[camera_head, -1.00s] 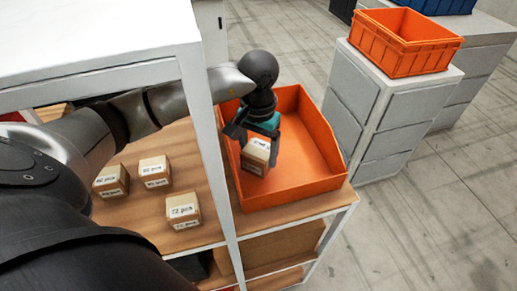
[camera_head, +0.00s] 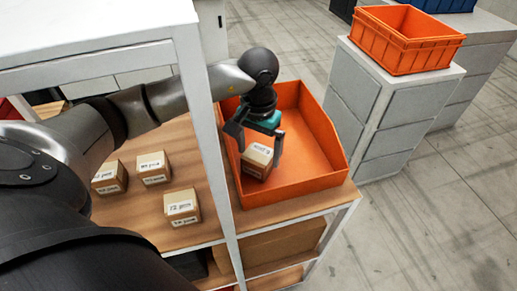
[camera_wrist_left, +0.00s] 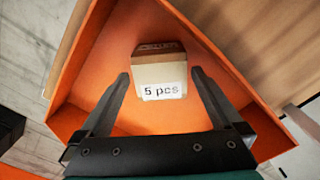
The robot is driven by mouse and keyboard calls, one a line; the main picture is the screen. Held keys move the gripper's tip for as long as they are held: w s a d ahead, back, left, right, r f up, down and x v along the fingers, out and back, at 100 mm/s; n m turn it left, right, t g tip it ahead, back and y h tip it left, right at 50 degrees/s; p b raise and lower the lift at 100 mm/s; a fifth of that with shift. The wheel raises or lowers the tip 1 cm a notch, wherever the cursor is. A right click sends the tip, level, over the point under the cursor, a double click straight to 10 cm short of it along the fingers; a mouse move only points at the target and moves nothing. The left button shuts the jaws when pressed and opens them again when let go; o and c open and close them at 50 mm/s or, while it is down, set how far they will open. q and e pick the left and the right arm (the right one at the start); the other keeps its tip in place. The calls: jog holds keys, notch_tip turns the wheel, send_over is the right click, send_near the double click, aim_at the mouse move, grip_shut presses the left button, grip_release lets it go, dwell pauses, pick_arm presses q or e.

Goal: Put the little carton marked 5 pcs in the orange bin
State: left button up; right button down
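The little carton marked 5 pcs (camera_head: 257,162) sits inside the orange bin (camera_head: 318,165) on the wooden shelf, near the bin's left side. In the left wrist view its label on the carton (camera_wrist_left: 160,78) reads 5 pcs, and the orange bin wall (camera_wrist_left: 82,62) surrounds it. My left gripper (camera_head: 260,154) is above the carton with its fingers spread on either side. In the left wrist view the gripper (camera_wrist_left: 160,77) shows gaps between both fingers and the carton. My right gripper is not in view.
Several cartons, one marked 12 pcs (camera_head: 182,206), stand on the shelf left of the white post (camera_head: 222,180). A second orange bin (camera_head: 405,42) stands on a grey cabinet (camera_head: 385,100) at the back right. Much of the near bin's floor is clear.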

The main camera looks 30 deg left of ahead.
aim_at(259, 154)
pick_arm(q)
jog(key=shift+r, duration=0.1)
jog(key=shift+r+p, duration=0.45)
jog(key=shift+p, duration=0.2)
notch_tip(259, 154, up, 8)
jog(key=shift+f, duration=0.15)
